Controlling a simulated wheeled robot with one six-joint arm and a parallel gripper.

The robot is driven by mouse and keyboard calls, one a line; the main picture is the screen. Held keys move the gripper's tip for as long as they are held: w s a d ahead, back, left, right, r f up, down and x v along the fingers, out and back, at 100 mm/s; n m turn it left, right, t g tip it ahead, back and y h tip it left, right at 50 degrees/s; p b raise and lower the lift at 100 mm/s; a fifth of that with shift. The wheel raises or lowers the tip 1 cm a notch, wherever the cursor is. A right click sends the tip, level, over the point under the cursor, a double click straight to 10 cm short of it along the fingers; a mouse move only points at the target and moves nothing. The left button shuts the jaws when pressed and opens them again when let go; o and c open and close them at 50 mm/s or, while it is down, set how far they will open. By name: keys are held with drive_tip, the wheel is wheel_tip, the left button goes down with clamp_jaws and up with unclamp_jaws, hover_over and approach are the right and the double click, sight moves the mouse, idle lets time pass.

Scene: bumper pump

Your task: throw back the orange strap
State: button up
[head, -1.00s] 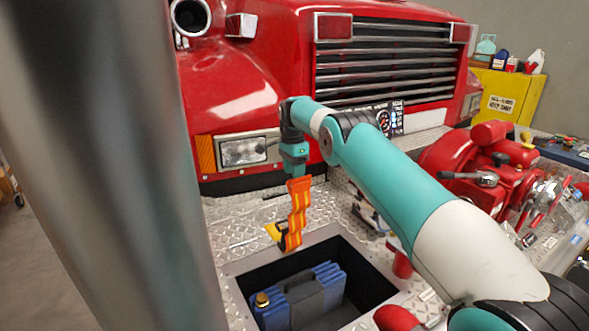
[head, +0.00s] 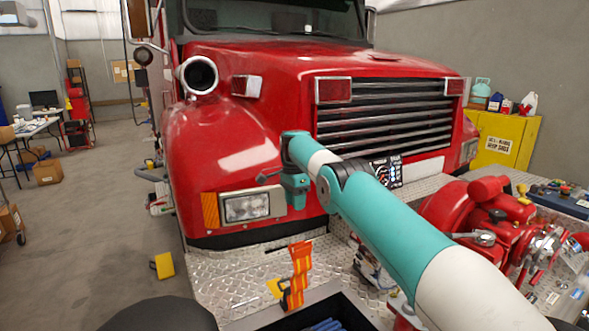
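The orange strap (head: 300,268), with yellow stripes, rises roughly upright from the far edge of the bumper well (head: 262,318), its upper end bent. Its lower end meets a dark buckle-like part at the rim. My gripper (head: 297,206) hangs above the strap, in front of the truck's headlight area. A visible gap separates it from the strap's top. Its fingers are too small and dark to tell whether they are open or shut. Inside the well, only the top of a blue case (head: 326,325) shows at the bottom edge of the picture.
The red truck front (head: 240,130) stands behind. A red pump (head: 480,215) is on the bumper at right, below a yellow cabinet (head: 505,140). A yellow block (head: 163,265) lies on open floor at left. My arm crosses the right side.

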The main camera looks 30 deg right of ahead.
drive_tip(key=shift+w+r+p, duration=0.15)
drive_tip(key=shift+r+p, duration=0.95)
drive_tip(key=shift+r, duration=1.6)
drive_tip(key=shift+a, duration=0.15)
drive_tip(key=s+a+r+n+t+y+b, duration=0.1)
drive_tip(key=s+a+r+n+b, duration=0.1)
drive_tip(key=s+a+n+b, duration=0.6)
drive_tip(key=s+a+r+n+b, duration=0.25)
drive_tip(key=s+a+n, duration=0.35)
drive_tip(key=a, duration=0.4)
drive_tip(key=s+a+f+n+y+b, duration=0.1)
drive_tip(key=s+a+f+n+b, duration=0.1)
drive_tip(key=s, duration=0.9)
drive_tip(key=s+a+f+n+y+b, duration=0.1)
drive_tip(key=s+a+f+n+b, duration=0.2)
drive_tip(key=s, duration=0.8)
drive_tip(key=s+a+f+n+y+b, duration=0.1)
drive_tip(key=s+f+n+b, duration=0.3)
drive_tip(key=s, duration=0.7)
wheel_tip(320, 180, down, 3)
drive_tip(key=shift+a+f+n, duration=0.1)
drive_tip(key=shift+a+n, duration=0.6)
drive_tip(key=shift+n, duration=0.4)
